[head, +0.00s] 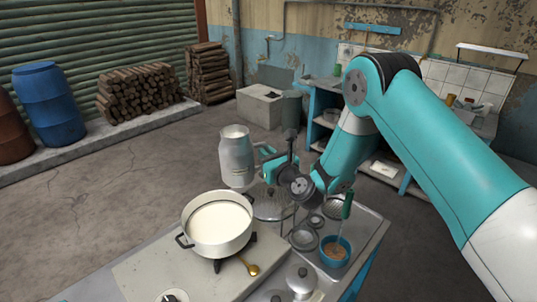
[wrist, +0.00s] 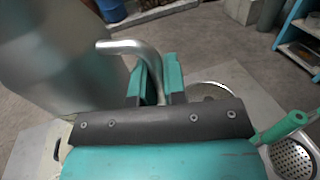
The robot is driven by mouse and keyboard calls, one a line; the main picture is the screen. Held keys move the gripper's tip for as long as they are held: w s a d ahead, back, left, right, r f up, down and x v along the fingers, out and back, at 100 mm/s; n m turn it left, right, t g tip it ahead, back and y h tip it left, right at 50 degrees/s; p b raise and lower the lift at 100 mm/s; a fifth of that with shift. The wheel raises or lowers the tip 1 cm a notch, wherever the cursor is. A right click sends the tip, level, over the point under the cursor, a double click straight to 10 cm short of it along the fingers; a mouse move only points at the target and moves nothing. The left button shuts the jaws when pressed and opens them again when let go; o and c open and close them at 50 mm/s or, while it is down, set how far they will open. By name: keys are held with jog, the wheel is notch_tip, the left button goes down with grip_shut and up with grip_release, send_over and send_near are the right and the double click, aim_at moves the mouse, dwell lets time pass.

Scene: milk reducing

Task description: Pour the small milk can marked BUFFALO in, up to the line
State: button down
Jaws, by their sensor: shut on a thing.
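A silver metal milk can (head: 237,158) hangs in the air behind the pot, close to upright. Its open mouth shows white at the top; any marking on it is too small to read. My gripper (head: 266,160) is shut on the can's handle, at the can's right side. In the wrist view the can (wrist: 60,60) fills the left, blurred, and the curved handle (wrist: 125,46) runs between the green fingers (wrist: 160,80). A white two-handled pot (head: 218,222) stands on the burner with white milk in it. I cannot make out a line inside.
A blue cup (head: 335,252) with a green-handled tool, small bowls and a lidded pot (head: 300,279) crowd the right side.

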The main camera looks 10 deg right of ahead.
jog(key=shift+f+b, duration=1.65)
jog(key=shift+b, duration=0.15)
jog(key=shift+d+r, duration=0.2)
jog(key=shift+r, duration=0.1)
jog(key=shift+r+n, duration=0.1)
jog(key=shift+n, duration=0.2)
jog(key=shift+w+d+r, duration=0.1)
jog(key=shift+d+r, duration=0.1)
jog(key=shift+w+d+r+n+b, duration=0.1)
jog(key=shift+d+r+n+b, duration=0.25)
jog(key=shift+r+n, duration=0.25)
jog(key=shift+d+r+n, duration=0.1)
jog(key=shift+r+n, duration=0.05)
jog(key=shift+n, duration=0.15)
jog(key=shift+w+d+r+n+b, duration=0.15)
jog(key=shift+d+r+n+b, duration=0.15)
jog(key=shift+r+n, duration=0.25)
jog(key=shift+w+d+r+n+b, duration=0.1)
jog(key=shift+d+r+n+b, duration=0.15)
jog(key=shift+r+n, duration=0.3)
